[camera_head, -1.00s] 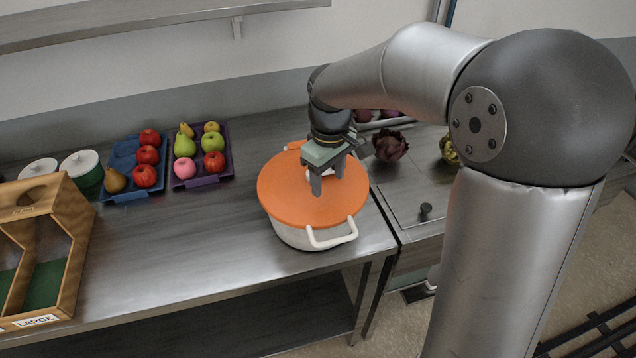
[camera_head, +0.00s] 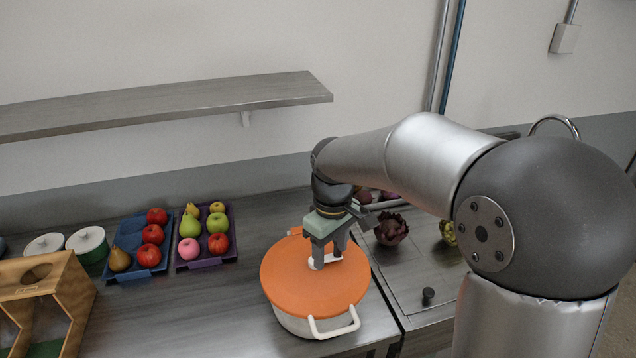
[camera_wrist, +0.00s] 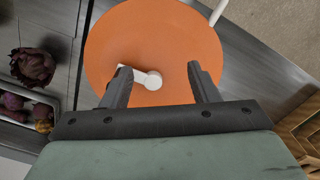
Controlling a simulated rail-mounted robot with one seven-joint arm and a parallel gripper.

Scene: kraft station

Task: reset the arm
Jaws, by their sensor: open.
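My gripper (camera_head: 327,258) is above the orange lid of the pot, pointing down, at the lid's white knob or handle (camera_head: 324,262). In the wrist view my gripper (camera_wrist: 160,80) has its two fingers spread apart with the orange lid (camera_wrist: 150,40) beyond them. The white handle (camera_wrist: 146,78) shows between the fingers, nearer the left one. Nothing is visibly clamped. The white pot with the orange lid (camera_head: 300,285) stands on the steel table. I cannot tell how far the fingertips are above the lid.
A blue tray (camera_head: 130,238) and a purple tray (camera_head: 205,260) of fruit stand at the left, near white lidded pots (camera_head: 88,242). A wooden box (camera_head: 75,292) is at the left edge. An artichoke (camera_head: 391,229) lies right of the pot. A shelf (camera_head: 180,103) hangs above.

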